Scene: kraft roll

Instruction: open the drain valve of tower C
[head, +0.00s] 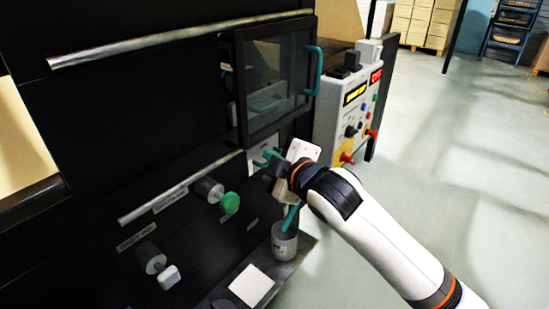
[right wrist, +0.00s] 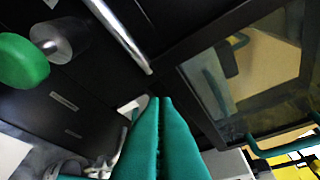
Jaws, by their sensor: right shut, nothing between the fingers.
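My right gripper (head: 264,158) reaches in from the right, in front of the black machine face (head: 80,120). Its teal fingers are together and empty, and fill the middle of the right wrist view (right wrist: 160,102). I cannot make out a mark for tower C. A green knob (head: 229,203) on a grey stem sits left of the gripper; it also shows in the right wrist view (right wrist: 22,62). A white knob (head: 169,277) on a grey stem is lower left. Below the gripper a teal bar (head: 291,217) slants at a grey cup (head: 284,243). My left gripper is out of view.
A windowed door (head: 280,75) with a teal handle (head: 318,70) is above the gripper. A control box (head: 350,110) with coloured buttons stands right of it. Metal rails (head: 170,42) run along the machine. A white square (head: 251,285) lies on the low ledge. Open floor (head: 460,170) is at right.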

